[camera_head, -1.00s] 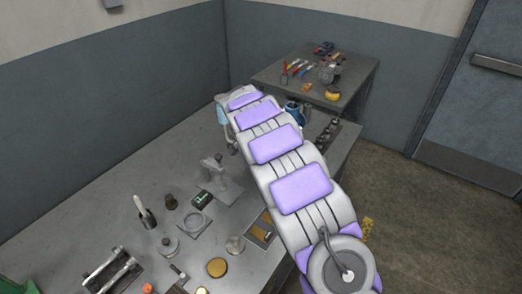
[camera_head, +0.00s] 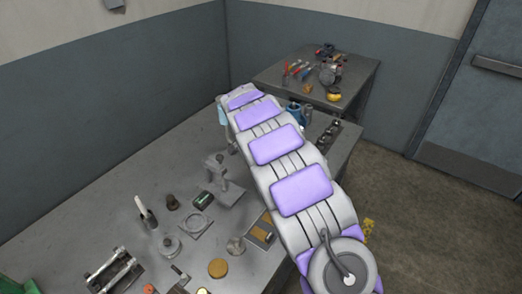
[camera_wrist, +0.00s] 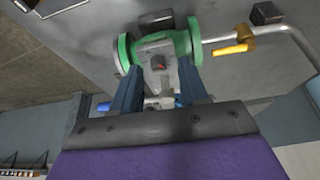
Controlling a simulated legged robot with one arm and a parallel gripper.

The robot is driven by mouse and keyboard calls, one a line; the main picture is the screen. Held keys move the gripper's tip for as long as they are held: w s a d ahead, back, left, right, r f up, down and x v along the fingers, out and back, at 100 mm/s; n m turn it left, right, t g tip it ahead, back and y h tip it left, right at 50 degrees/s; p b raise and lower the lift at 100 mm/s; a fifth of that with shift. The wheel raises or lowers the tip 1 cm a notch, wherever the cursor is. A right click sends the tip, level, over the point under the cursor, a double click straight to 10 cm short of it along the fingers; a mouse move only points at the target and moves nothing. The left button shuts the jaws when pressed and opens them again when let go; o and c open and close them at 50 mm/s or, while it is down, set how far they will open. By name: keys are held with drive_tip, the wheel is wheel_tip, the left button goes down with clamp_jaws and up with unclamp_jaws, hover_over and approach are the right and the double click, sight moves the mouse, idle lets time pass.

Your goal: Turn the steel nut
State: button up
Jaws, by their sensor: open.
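In the wrist view, my gripper (camera_wrist: 160,70) is open, with its two dark blue-grey fingers on either side of a grey metal body (camera_wrist: 156,82). A small dark block (camera_wrist: 157,61) on that body lies between the fingertips; I cannot tell whether it is the steel nut. Green rounded parts (camera_wrist: 125,52) flank the grey body. Contact between the fingers and these parts cannot be made out. In the head view, my arm reaches toward the back of the bench and hides the gripper and the work area.
A bent silver pipe (camera_wrist: 283,32) with an orange handle (camera_wrist: 232,48) is close on the right in the wrist view. The steel bench (camera_head: 110,219) holds several loose parts, including a grey stand (camera_head: 222,185) left of my arm. A tool table (camera_head: 345,77) stands behind.

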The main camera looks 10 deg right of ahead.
drive_tip(key=p+v, duration=0.3)
drive_tip(key=v, duration=1.3)
drive_tip(key=shift+a, duration=0.3)
drive_tip(key=shift+r, duration=0.1)
drive_tip(key=s+d+r+n+g, duration=0.15)
drive_tip(key=s+d, duration=0.25)
drive_tip(key=s, duration=0.6)
drive_tip(key=s+d+r+n+g, duration=0.15)
drive_tip(key=s+d, duration=0.25)
drive_tip(key=s, duration=0.7)
drive_tip(key=s+a+f+n+g+y, duration=0.1)
drive_tip(key=s+f+n, duration=0.1)
drive_tip(key=s, duration=1.1)
drive_tip(key=s+a+f+n+y, duration=0.1)
drive_tip(key=s+f+n+y, duration=0.1)
drive_tip(key=s, duration=1.2)
drive_tip(key=f+n, duration=0.1)
drive_tip(key=n, duration=0.1)
drive_tip(key=shift+s+a+f+n+g, duration=0.2)
drive_tip(key=shift+s+n+g, duration=0.1)
drive_tip(key=shift+g, duration=0.1)
drive_tip(key=shift+w, duration=0.15)
drive_tip(key=shift+c, duration=0.2)
